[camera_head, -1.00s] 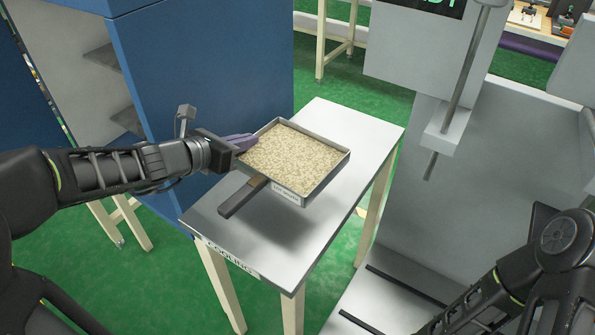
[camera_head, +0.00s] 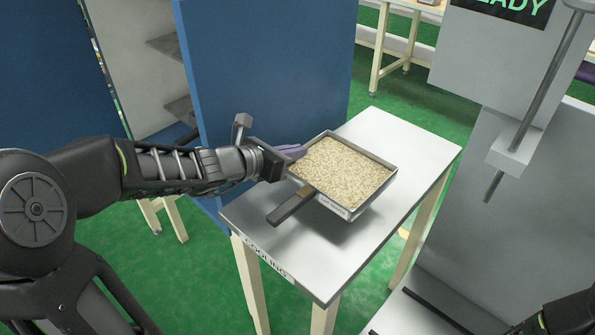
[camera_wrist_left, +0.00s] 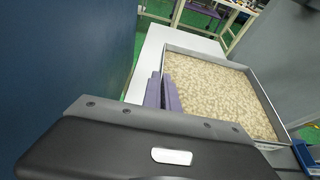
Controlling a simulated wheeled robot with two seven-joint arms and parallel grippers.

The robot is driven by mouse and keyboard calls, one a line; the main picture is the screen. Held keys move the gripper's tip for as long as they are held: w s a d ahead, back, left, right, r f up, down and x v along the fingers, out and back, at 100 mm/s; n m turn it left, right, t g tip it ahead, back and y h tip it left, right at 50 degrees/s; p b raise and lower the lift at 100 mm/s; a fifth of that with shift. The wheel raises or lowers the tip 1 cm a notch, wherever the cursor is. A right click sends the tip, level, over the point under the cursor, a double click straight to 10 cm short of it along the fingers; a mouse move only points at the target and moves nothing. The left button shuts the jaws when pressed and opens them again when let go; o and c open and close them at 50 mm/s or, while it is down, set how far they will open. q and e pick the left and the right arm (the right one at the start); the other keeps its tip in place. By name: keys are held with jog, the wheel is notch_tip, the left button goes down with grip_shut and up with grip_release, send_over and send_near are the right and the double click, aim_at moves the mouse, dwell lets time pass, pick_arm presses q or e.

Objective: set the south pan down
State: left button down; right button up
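The pan (camera_head: 338,208) is a square metal tray full of pale beige grains, with a dark handle (camera_head: 291,206) and a small label that is hard to read. My left gripper (camera_head: 293,153) has purple fingers and is shut on the pan's left rim. The pan is held roughly level over the white table (camera_head: 390,130) marked COOLING, with a shadow under it; it looks slightly above the top. In the left wrist view the purple fingers (camera_wrist_left: 162,92) meet the rim of the pan (camera_wrist_left: 205,56). My right gripper is out of view.
A blue cabinet (camera_head: 265,70) with open grey shelves stands close on the left, beside the gripper. A grey machine (camera_head: 500,200) with a vertical rod and a READY sign stands on the right. Bare table top lies behind and right of the pan.

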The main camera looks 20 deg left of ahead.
aim_at(295, 168)
pick_arm(q)
jog(key=shift+r, duration=0.1)
